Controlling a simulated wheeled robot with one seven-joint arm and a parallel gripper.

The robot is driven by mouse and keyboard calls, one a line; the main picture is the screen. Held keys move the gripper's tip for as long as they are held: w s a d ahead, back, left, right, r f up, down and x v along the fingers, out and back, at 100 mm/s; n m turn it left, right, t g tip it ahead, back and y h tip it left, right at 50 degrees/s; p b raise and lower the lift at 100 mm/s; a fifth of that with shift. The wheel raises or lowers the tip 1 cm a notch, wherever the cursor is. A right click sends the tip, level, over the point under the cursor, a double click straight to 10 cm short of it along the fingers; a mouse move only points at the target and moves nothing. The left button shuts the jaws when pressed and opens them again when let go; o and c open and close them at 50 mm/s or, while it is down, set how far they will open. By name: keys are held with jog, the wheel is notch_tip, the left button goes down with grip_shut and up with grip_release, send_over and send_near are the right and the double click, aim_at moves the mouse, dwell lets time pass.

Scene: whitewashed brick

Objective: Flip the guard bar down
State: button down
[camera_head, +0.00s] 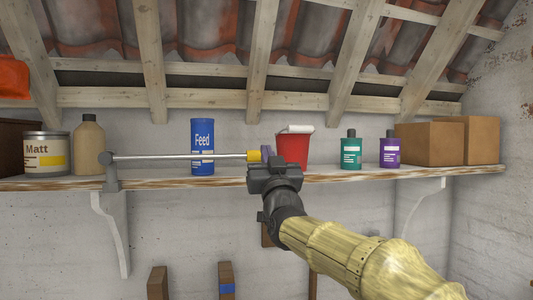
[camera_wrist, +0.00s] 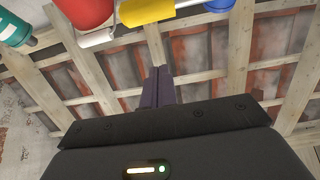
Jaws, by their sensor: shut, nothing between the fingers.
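The guard bar (camera_head: 185,157) is a thin grey rod lying level along the front of the shelf, in the head view. Its left end sits in a grey pivot bracket (camera_head: 111,172), and its right end has a yellow grip (camera_head: 254,155). My gripper (camera_head: 267,153) is shut and empty, its purple fingers pointing up just right of the yellow grip. In the wrist view the yellow grip (camera_wrist: 150,10) shows at the top edge, beyond my shut fingertips (camera_wrist: 160,72). I cannot tell whether fingers and grip touch.
On the shelf (camera_head: 350,172) stand a Matt paint tin (camera_head: 45,153), a tan bottle (camera_head: 88,138), a blue Feed can (camera_head: 203,140), a red bucket (camera_head: 294,150), green (camera_head: 351,152) and purple (camera_head: 389,152) bottles and cardboard boxes (camera_head: 430,144). Sloping rafters (camera_head: 152,60) are above.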

jog(key=p+x, duration=0.6)
jog(key=x, duration=0.2)
jog(key=shift+w+a+f+p, duration=0.1)
jog(key=shift+w+f+p, duration=0.15)
jog(key=shift+f, duration=0.75)
jog(key=shift+w+a+f+p, duration=0.1)
jog(key=shift+w+f+p, duration=0.15)
jog(key=shift+f, duration=0.7)
jog(key=shift+d, duration=0.1)
